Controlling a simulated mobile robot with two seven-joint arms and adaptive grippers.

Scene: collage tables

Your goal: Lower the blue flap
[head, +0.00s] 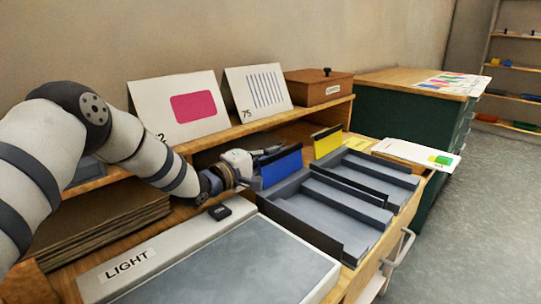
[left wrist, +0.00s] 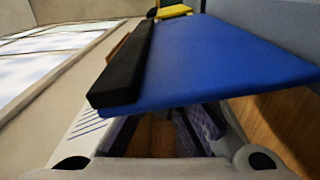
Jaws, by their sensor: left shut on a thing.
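The blue flap (head: 281,168) stands raised, tilted a little, at the back end of the nearer grey tray (head: 335,238). It has a dark strip along its top edge. In the left wrist view the blue flap (left wrist: 215,65) fills much of the picture, with a black bar on its left edge. My left gripper (head: 262,155) reaches in from the left behind the flap and is shut on it near the top edge. In the left wrist view the fingers of my left gripper (left wrist: 160,125) run under the flap, and their tips are partly hidden. My right gripper is not in view.
A raised yellow flap (head: 327,142) stands on the farther grey tray. A light box (head: 215,265) lies in front of my arm. Display cards (head: 183,105) and a wooden box (head: 318,88) stand on the shelf behind. A handle (head: 398,260) sticks out at the front.

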